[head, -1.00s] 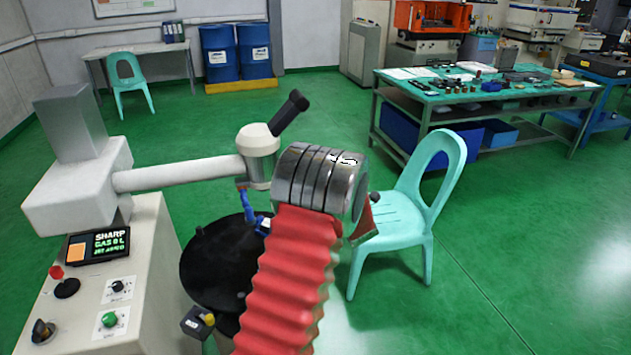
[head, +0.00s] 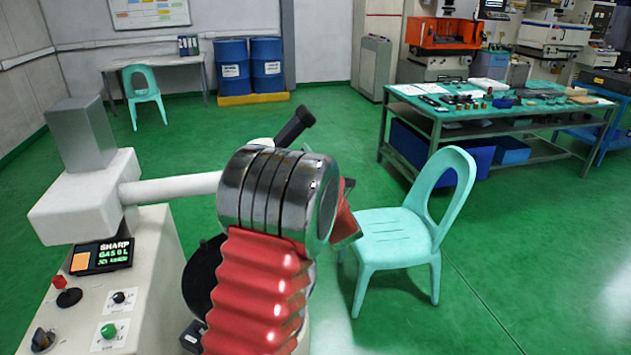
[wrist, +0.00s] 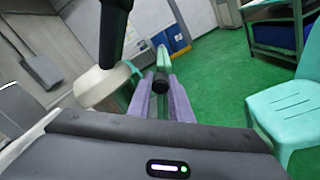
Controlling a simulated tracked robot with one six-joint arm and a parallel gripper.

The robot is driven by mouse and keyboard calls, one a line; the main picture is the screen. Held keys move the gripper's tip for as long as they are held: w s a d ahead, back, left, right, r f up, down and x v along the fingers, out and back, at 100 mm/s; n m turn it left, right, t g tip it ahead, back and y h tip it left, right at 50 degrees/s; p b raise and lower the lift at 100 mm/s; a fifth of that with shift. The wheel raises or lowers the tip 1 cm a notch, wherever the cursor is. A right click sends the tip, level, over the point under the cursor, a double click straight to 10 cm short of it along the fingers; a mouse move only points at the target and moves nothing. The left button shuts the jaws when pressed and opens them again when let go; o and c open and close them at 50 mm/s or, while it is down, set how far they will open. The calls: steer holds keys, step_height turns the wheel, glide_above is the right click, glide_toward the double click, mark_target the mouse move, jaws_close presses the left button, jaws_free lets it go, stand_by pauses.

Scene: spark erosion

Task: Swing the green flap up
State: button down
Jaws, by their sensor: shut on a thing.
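In the wrist view, a narrow pale green piece (wrist: 146,64), which looks like the green flap, stands just beyond my fingers. Whether the knob joins the flap is hard to see. Left of the fingers are a white rounded head (wrist: 104,88) and a black upright handle (wrist: 114,30). In the head view, my red and steel arm hides the gripper and nearly all of the flap.
A machine cabinet (head: 150,265) with a white horizontal arm (head: 172,188) stands at left. A mint chair (head: 395,235) stands close on the right of my arm. A loaded workbench (head: 440,118) is behind it. Green floor is open towards the blue barrels (head: 266,60).

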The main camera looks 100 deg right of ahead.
steer(key=shift+w+r+n, duration=0.15)
steer(key=shift+r+n, duration=0.25)
steer(key=shift+r, duration=0.25)
steer(key=c, duration=1.9)
jaws_free()
steer(key=shift+o, duration=1.4)
steer(key=shift+w+f, duration=0.1)
steer(key=shift+f, duration=0.15)
steer(key=shift+a, duration=0.15)
steer(key=a, duration=1.3)
steer(key=shift+a, duration=0.25)
